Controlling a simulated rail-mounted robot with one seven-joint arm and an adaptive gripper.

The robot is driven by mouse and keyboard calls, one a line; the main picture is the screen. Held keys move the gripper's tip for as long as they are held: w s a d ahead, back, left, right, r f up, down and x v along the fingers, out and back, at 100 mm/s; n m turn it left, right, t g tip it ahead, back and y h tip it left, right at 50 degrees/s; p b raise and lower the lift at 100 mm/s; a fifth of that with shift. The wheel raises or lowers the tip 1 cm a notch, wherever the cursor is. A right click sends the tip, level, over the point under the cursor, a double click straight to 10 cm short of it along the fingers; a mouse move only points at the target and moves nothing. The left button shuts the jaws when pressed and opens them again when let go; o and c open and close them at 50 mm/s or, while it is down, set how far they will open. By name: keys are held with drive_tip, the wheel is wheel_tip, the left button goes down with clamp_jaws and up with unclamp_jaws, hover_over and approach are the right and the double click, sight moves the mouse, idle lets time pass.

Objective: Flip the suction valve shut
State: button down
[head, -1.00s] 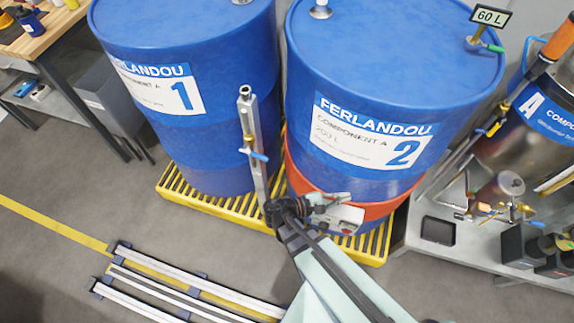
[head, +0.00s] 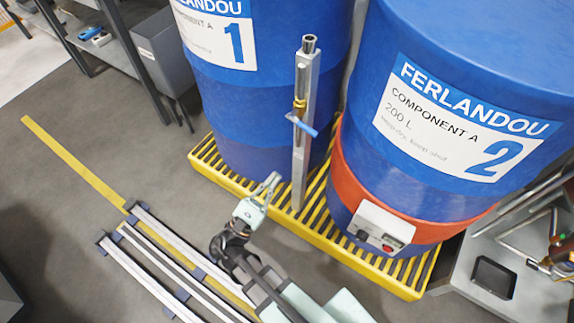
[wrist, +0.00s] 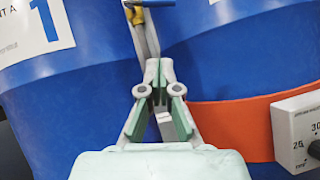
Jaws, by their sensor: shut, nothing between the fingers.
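The suction valve has a brass body (head: 299,104) and a blue lever (head: 303,126). It sits on an upright grey metal post (head: 301,165) in front of the gap between the two blue drums. The lever lies crosswise to the post in the head view. My gripper (head: 271,184) is shut and empty, left of the post and below the lever, apart from the lever. In the wrist view, the shut fingertips (wrist: 159,66) point up toward the post, and the blue lever (wrist: 154,3) is cut off by the top edge.
Drum 1 (head: 255,105) and drum 2 (head: 410,190) stand on a yellow grated pallet (head: 205,160). An orange heater band (head: 425,230) with a control box (head: 380,228) wraps drum 2. Floor rails (head: 150,260) lie at the lower left.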

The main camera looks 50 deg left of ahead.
sight(304, 126)
drive_tip(key=w+r, duration=0.9)
drive_tip(key=shift+a, duration=0.25)
